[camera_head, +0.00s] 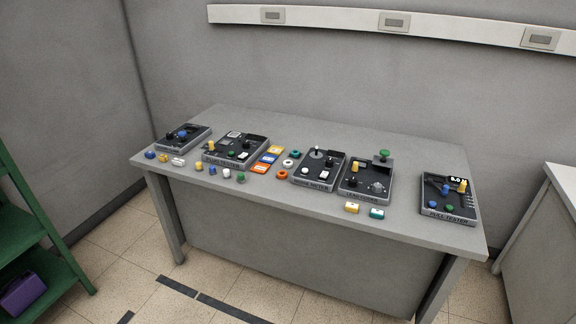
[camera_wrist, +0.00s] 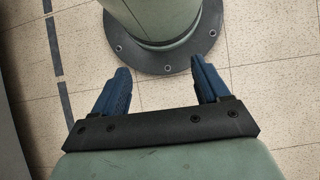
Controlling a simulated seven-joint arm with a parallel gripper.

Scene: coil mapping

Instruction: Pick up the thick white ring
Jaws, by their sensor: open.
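The white ring (camera_head: 288,162) lies flat on the grey table, in a short row with a teal ring (camera_head: 295,154) behind it and an orange ring (camera_head: 282,174) in front of it. It is too small in the head view to judge its thickness. My gripper (camera_wrist: 160,66) shows only in the wrist view. Its two blue fingers are spread apart with nothing between them. It points down over the tiled floor near my own round base, away from the table. The ring does not show in the wrist view.
Coloured cards (camera_head: 268,159) lie left of the rings, and a black-topped tester box (camera_head: 318,168) stands close on their right. More boxes and several small coloured parts line the table (camera_head: 400,221). A green shelf (camera_head: 40,250) stands at the left.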

